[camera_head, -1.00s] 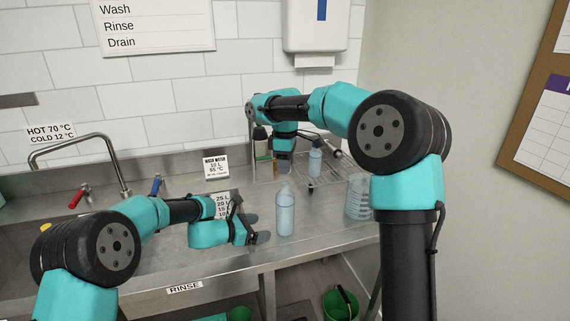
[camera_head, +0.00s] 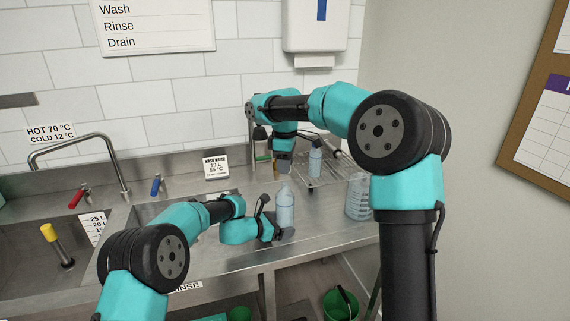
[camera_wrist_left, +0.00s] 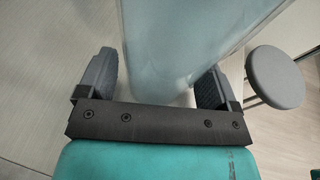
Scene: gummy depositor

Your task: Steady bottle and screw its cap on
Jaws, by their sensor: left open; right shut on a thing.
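A pale blue, translucent bottle (camera_head: 285,206) stands upright near the counter's front edge; no cap shows on its top. My left gripper (camera_head: 280,233) is low at the bottle, near its base. In the left wrist view the open fingers (camera_wrist_left: 155,85) lie on either side of the bottle (camera_wrist_left: 190,40), with a visible gap at the left finger. My right gripper (camera_head: 284,165) hangs behind and above the bottle, pointing down. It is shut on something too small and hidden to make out. I cannot identify the loose cap in these views.
A second bottle (camera_head: 315,158) with a dark top stands by the wire rack (camera_head: 330,172) behind. A clear measuring jug (camera_head: 358,197) stands to the right. The sink and faucet (camera_head: 110,165) are at left. A round grey stool (camera_wrist_left: 274,76) shows below the counter.

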